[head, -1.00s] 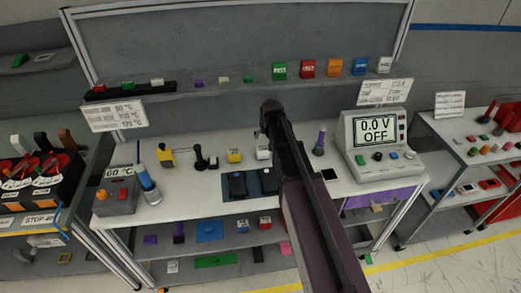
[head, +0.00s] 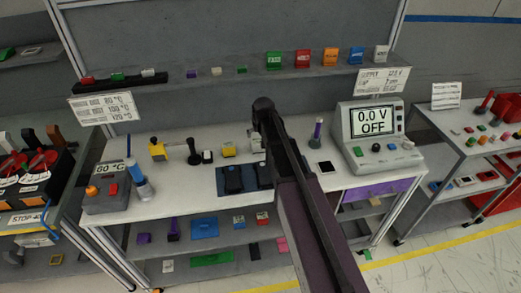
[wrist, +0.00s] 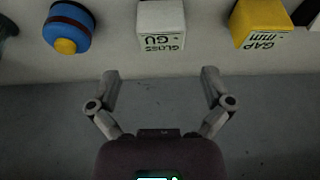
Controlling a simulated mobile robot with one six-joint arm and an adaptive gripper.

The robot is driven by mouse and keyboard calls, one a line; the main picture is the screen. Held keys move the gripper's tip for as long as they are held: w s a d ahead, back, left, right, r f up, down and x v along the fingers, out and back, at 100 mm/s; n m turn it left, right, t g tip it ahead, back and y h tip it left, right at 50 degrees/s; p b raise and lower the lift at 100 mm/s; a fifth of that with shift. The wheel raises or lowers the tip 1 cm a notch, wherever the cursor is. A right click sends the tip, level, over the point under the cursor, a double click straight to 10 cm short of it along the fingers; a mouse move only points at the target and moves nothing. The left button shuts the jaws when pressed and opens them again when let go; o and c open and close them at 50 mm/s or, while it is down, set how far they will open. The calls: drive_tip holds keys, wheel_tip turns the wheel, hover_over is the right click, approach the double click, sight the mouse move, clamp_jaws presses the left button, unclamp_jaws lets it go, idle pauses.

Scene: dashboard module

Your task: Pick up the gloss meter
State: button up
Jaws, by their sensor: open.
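The gloss meter (wrist: 161,25) is a white block with "GLOSS GU" on its face, at the top middle of the wrist view. In the head view a small white block (head: 256,145), partly covered by my arm, appears to be it, standing on the white bench top. My gripper (wrist: 160,84) is open and empty. Its two fingers are spread apart, below the meter in the wrist picture and roughly centred on it, with a visible gap between. In the head view my arm hides the gripper.
The yellow gap gauge (wrist: 262,22) stands right of the meter in the wrist view, and a blue round device (wrist: 69,27) with a yellow knob stands left. Black devices (head: 233,179) lie near the bench front. A voltage unit (head: 374,138) stands at right. A shelf (head: 215,83) runs behind.

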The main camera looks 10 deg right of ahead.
sight(258, 141)
drive_tip(key=shift+b+x, duration=1.6)
drive_tip(key=shift+x, duration=0.45)
drive_tip(key=shift+w+f, duration=0.1)
drive_tip(key=shift+b+x, duration=2.4)
drive_tip(key=shift+x, duration=0.1)
drive_tip(key=shift+a, duration=0.1)
drive_tip(key=shift+c, duration=0.2)
drive_tip(key=c, duration=1)
